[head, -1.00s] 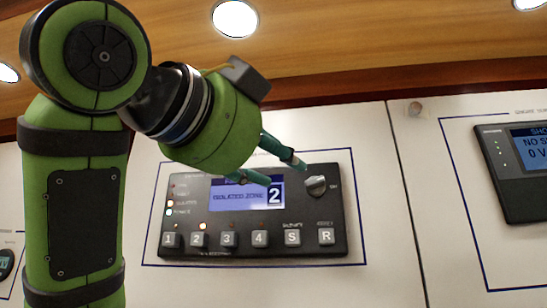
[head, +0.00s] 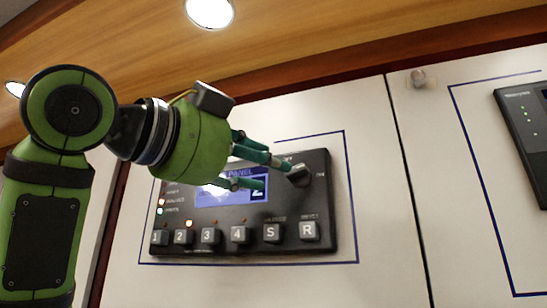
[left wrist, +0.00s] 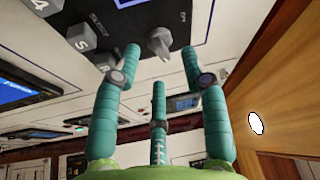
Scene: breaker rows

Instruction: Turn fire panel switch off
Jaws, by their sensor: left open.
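The fire panel (head: 215,238) is a dark box on the white wall, with a lit blue screen (head: 212,196) and a row of grey buttons. Its switch (head: 300,174) is a grey rotary knob at the panel's upper right; the knob also shows in the left wrist view (left wrist: 160,42). My left gripper (head: 268,172) is open, its teal fingers in front of the panel and just left of the knob in the head view. In the left wrist view the knob lies beyond the fingertips, between the two outer fingers, and no contact shows. The fingers hide part of the screen. My right gripper is not in view.
A second dark device (head: 532,130) is mounted on the wall at the right. A small round fitting (head: 417,78) sits on the wall above, between the panels. A wooden ceiling edge (head: 300,95) runs above the wall. The wall right of the knob is clear.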

